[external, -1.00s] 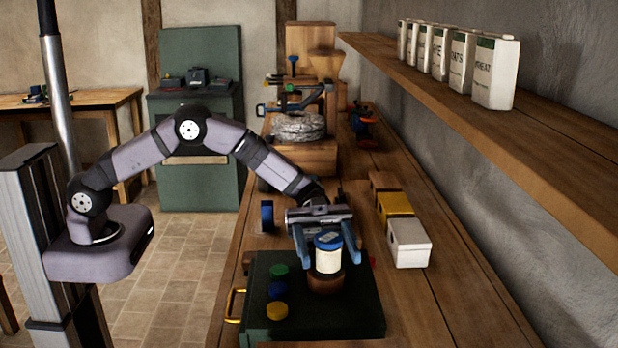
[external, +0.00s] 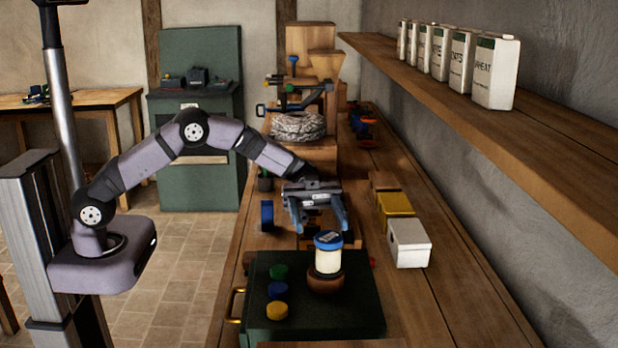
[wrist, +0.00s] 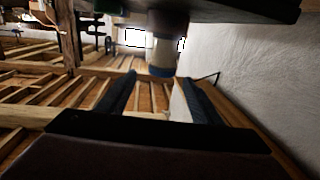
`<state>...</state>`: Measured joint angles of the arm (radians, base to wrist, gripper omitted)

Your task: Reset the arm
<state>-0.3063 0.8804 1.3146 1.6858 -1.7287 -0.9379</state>
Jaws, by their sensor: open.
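My gripper (external: 315,218) is open and empty in the external view, above the workbench and just behind a jar (external: 327,258) with a blue lid. The jar stands upright in a brown round base on the dark green box (external: 355,310). In the wrist view the two fingers (wrist: 157,95) are spread apart with nothing between them. The jar (wrist: 166,48) shows beyond them, upside down in that view. My arm is bent, with its elbow raised over the bench's left side.
Green, blue and yellow knobs (external: 278,290) sit on the box's left. A yellow bin (external: 395,207) and a white bin (external: 409,243) stand to the right. A shelf (external: 480,120) with several white packets (external: 495,72) overhangs the right side.

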